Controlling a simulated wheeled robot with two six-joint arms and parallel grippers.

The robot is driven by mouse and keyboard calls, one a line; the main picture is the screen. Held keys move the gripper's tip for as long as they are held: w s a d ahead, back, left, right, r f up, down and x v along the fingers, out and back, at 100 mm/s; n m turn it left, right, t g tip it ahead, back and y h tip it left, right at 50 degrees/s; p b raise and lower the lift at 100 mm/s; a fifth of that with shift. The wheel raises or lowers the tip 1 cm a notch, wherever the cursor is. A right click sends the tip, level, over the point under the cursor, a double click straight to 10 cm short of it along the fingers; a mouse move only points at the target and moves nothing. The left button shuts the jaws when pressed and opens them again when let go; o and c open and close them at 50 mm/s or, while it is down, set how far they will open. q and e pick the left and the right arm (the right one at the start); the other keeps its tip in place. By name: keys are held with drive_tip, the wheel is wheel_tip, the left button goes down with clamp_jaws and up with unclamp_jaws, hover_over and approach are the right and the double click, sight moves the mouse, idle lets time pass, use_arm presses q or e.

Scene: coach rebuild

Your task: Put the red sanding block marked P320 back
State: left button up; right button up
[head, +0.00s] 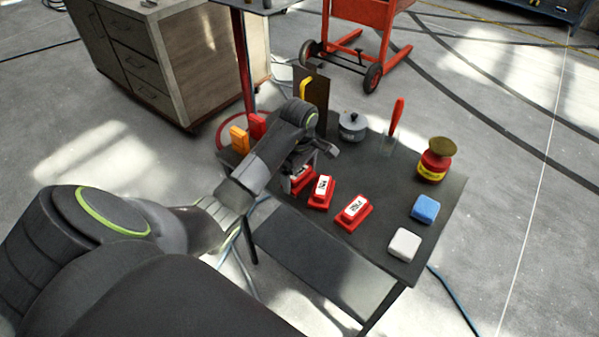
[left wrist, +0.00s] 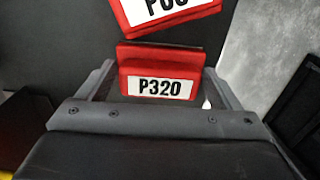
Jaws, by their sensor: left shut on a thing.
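The red sanding block marked P320 (left wrist: 158,87) sits between the fingers of my left gripper (left wrist: 158,78) in the left wrist view, its white label facing the camera. In the head view the same block (head: 299,181) shows partly under my left gripper (head: 307,164), at the near left part of the dark table (head: 405,165). My left gripper is shut on it. I cannot tell whether the block touches the table top. My right gripper is in neither view.
Two more red blocks, one close by (head: 321,191) and one farther right (head: 354,211), lie on the table. A grey pot (head: 352,125), red-handled tool (head: 394,122), red jar (head: 435,163), blue block (head: 425,209) and white block (head: 404,244) stand around. Orange (head: 239,138) and red (head: 257,126) pieces are left.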

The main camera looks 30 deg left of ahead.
sight(299, 172)
use_arm(q)
drive_tip(key=o, duration=0.7)
drive_tip(key=shift+r, duration=0.7)
wheel_tip(299, 172, up, 11)
drive_tip(key=p, duration=0.9)
drive_tip(key=shift+f, duration=0.15)
